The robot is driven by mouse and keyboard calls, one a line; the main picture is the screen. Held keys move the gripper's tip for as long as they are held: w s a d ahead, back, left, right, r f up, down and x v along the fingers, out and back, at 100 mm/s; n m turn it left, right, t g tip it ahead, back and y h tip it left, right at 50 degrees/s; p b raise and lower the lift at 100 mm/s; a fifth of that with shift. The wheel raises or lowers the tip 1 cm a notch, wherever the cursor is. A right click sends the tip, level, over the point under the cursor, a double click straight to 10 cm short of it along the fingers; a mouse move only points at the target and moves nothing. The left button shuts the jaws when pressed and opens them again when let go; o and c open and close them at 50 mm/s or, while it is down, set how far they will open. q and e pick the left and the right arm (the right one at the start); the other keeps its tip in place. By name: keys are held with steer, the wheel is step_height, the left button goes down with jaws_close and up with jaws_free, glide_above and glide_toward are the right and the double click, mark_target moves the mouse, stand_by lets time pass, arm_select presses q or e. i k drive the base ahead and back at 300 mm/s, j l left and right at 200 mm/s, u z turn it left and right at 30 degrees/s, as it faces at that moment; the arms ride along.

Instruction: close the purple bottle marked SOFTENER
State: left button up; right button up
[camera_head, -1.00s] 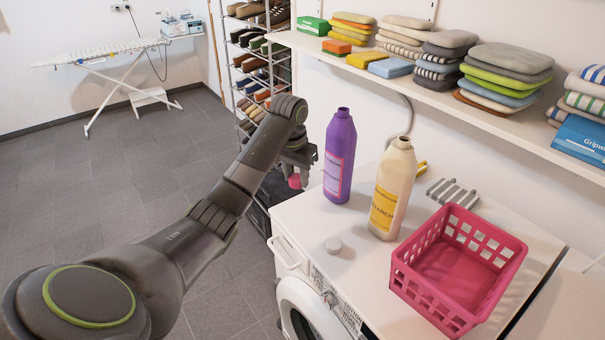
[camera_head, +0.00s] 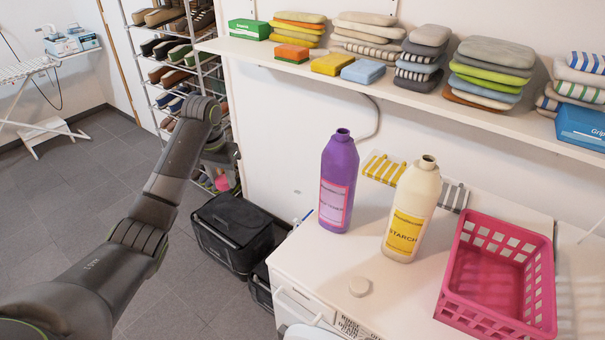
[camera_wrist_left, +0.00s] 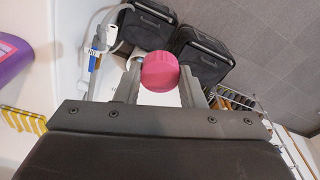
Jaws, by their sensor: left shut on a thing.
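The purple bottle (camera_head: 338,182) with a pink label stands upright and uncapped on the white machine top, beside the cream STARCH bottle. Part of it shows at the left edge of the left wrist view (camera_wrist_left: 12,52). My left gripper (camera_head: 222,178) is left of the purple bottle, apart from it and out beyond the machine's edge. In the left wrist view its fingers (camera_wrist_left: 160,82) are shut on a round pink cap (camera_wrist_left: 159,72). The right gripper is not in view.
The cream STARCH bottle (camera_head: 412,212) is also uncapped. A pink basket (camera_head: 497,272) stands to the right. A shelf (camera_head: 400,92) with folded cloths runs above. Black boxes (camera_head: 232,232) stand on the floor.

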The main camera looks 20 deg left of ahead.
mark_target(339, 164)
steer(key=i+j, duration=0.1)
steer(key=j, duration=0.7)
steer(key=i+j+z, duration=0.1)
steer(key=j, duration=0.65)
